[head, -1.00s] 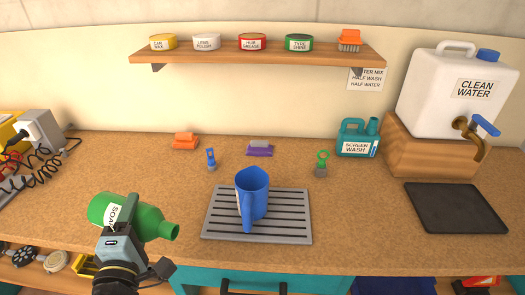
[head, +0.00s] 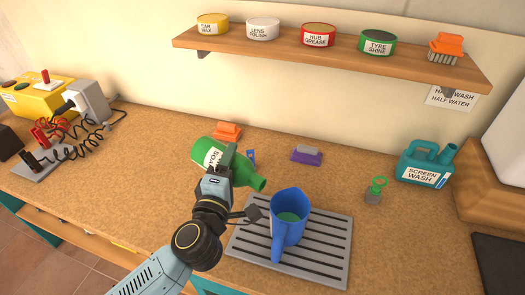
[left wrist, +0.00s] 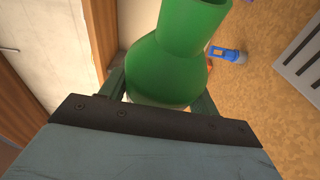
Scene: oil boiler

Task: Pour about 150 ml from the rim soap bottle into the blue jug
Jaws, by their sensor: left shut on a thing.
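The green soap bottle (head: 243,172) lies tipped over in my left gripper (head: 220,168), its open mouth pointing right and slightly down. Its white label is partly covered by the gripper. The bottle also fills the middle of the left wrist view (left wrist: 170,70), between the fingers. The blue jug (head: 287,232) stands upright on the grey slatted mat, right of the bottle mouth and apart from it. Green shows inside the jug, like a liquid surface. No stream is visible at the bottle mouth. My right gripper is not in view.
The slatted mat (head: 336,262) lies under the jug. Behind are an orange brush (head: 227,131), a purple brush (head: 306,154), a green-handled tool (head: 376,189) and the teal screen wash can (head: 425,165). A shelf (head: 330,58) with tins runs above.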

